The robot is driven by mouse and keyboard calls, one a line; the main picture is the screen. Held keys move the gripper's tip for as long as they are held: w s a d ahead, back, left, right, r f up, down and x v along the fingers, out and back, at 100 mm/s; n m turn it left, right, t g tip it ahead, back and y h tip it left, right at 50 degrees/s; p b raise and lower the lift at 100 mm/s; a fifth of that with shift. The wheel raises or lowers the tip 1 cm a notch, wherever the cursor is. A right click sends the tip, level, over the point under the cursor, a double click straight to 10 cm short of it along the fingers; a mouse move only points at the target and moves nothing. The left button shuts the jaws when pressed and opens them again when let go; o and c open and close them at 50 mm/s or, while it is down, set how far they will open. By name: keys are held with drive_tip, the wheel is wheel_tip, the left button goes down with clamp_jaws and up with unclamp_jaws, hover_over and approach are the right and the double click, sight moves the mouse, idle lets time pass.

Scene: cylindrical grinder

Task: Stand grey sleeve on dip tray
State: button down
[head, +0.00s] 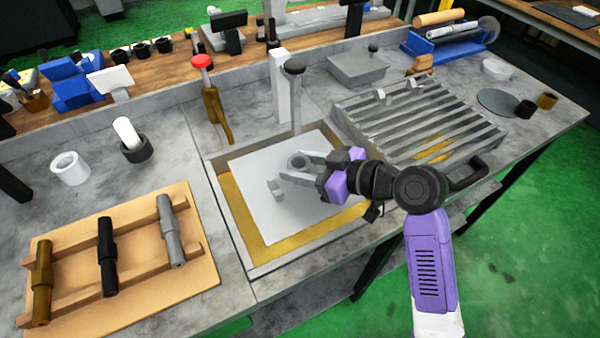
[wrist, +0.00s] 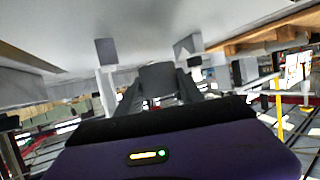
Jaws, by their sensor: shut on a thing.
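My gripper (head: 297,168) is shut on the grey sleeve (head: 299,160), a short ring, over the pale plate in the head view. In the wrist view a dark grey form, likely the sleeve (wrist: 158,75), shows between the fingers. The recessed tray (head: 236,212) with a golden floor, likely the dip tray, lies below my gripper. A large pale plate (head: 262,222) covers most of its middle. A small grey block (head: 275,188) shows on the plate, left of the fingers. I cannot tell whether the sleeve touches the plate.
A post with a dark knob (head: 296,100) rises at the tray's back edge. A slatted rack (head: 420,120) is to the right. A wooden board (head: 130,275) with three shafts lies at left.

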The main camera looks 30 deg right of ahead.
drive_tip(key=shift+f, duration=1.3)
drive_tip(key=shift+f, duration=0.15)
drive_tip(key=shift+f, duration=0.1)
drive_tip(key=c, duration=1)
unclamp_jaws()
drive_tip(key=shift+c, duration=0.2)
drive_tip(key=shift+r, duration=0.2)
drive_tip(key=b+v, duration=0.1)
drive_tip(key=v, duration=1.1)
